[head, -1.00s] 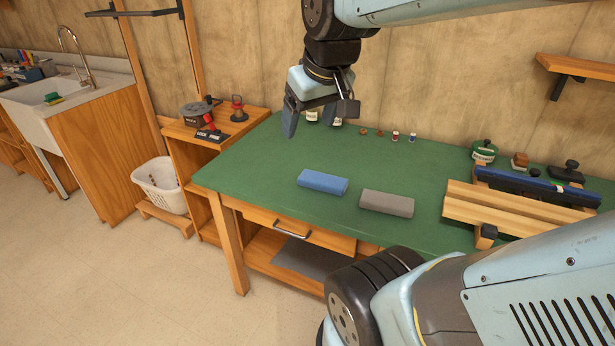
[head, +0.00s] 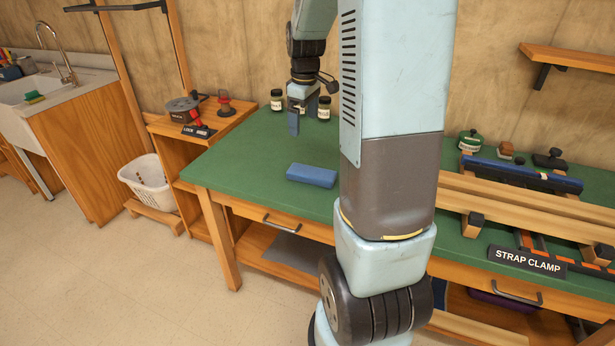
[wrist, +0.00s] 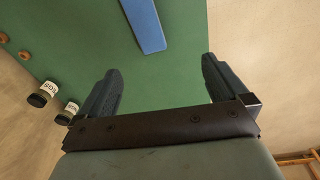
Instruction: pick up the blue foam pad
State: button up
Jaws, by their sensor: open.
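The blue foam pad (head: 312,175) lies flat on the green bench top, left of my arm in the head view. In the wrist view the pad (wrist: 146,24) shows at the top, ahead of the fingertips and between their lines, cut off by the frame edge. My gripper (head: 300,122) hangs above the bench behind the pad, near the jars. Its two fingers (wrist: 160,72) stand wide apart with nothing between them, and the pad is clear of them. The grey pad seen earlier is hidden behind my arm.
Labelled jars (head: 324,107) stand at the back of the green bench (head: 240,160), close to my gripper. A wooden clamp rig (head: 500,205) takes up the right side. A side shelf (head: 190,133) with tools adjoins the left. The bench around the blue pad is open.

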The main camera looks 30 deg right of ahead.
jog(key=n+g, duration=0.1)
jog(key=n, duration=0.1)
send_over(312, 172)
jog(key=w, duration=0.1)
notch_tip(312, 172, down, 7)
jog(key=f, duration=0.8)
jog(key=shift+d+f, duration=0.15)
jog(key=shift+d, duration=0.05)
jog(key=f, duration=0.4)
jog(key=shift+s+a+f, duration=0.1)
jog(key=shift+s+a, duration=0.05)
jog(key=shift+s, duration=0.25)
jog(key=shift+f, duration=0.6)
jog(key=c, duration=1.1)
jog(key=shift+r, duration=0.15)
